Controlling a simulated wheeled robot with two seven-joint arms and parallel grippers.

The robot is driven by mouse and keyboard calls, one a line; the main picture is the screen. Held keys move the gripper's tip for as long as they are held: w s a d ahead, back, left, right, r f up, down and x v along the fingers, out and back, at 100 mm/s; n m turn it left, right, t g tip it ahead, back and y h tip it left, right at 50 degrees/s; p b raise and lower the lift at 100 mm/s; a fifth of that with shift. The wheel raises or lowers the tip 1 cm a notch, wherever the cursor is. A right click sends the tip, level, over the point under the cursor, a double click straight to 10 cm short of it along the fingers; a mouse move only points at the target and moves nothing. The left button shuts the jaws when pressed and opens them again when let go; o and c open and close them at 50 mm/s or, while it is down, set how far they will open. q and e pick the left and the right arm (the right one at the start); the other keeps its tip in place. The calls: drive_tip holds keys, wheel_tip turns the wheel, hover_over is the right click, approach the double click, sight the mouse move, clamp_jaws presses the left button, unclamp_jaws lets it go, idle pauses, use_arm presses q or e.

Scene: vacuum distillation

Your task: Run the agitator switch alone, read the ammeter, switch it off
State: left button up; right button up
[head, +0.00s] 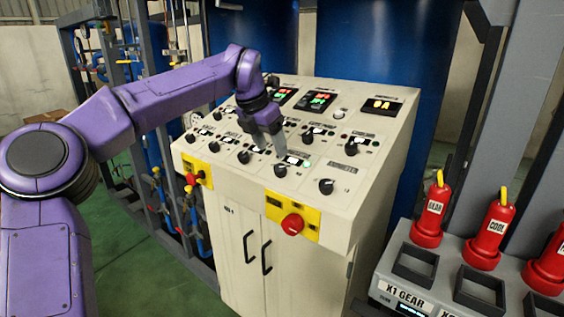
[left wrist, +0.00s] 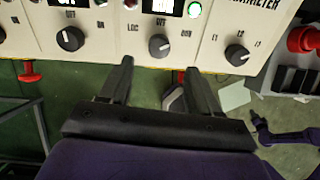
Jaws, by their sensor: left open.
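My left gripper (head: 272,150) is open and empty over the front row of the cream control panel (head: 345,150). In the left wrist view its fingertips (left wrist: 158,67) point at a black rotary switch (left wrist: 160,45) marked LOC and OFF; the gap lines up with it, and contact is not clear. The same switch shows in the head view (head: 280,170). A green lamp (left wrist: 195,9) beside its label is lit. A selector knob (left wrist: 237,54) marked I1, I2, I3 sits under a partly cut-off AMMETER label.
Several similar knobs stand close around, including one to the left (left wrist: 70,38). A red emergency button (head: 292,224) on a yellow plate is on the front face. A grey rack (head: 400,268) with red labelled handles stands at the right. Green floor lies below.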

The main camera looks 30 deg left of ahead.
sight(279, 167)
use_arm(q)
drive_tip(key=p+x, duration=0.1)
drive_tip(key=x, duration=0.6)
drive_tip(key=shift+a, duration=0.15)
drive_tip(key=shift+w+f, duration=0.15)
drive_tip(key=shift+f, duration=0.1)
drive_tip(key=shift+s+r, duration=0.1)
drive_tip(key=shift+s, duration=0.1)
drive_tip(key=c, duration=1)
drive_tip(key=shift+c, duration=0.2)
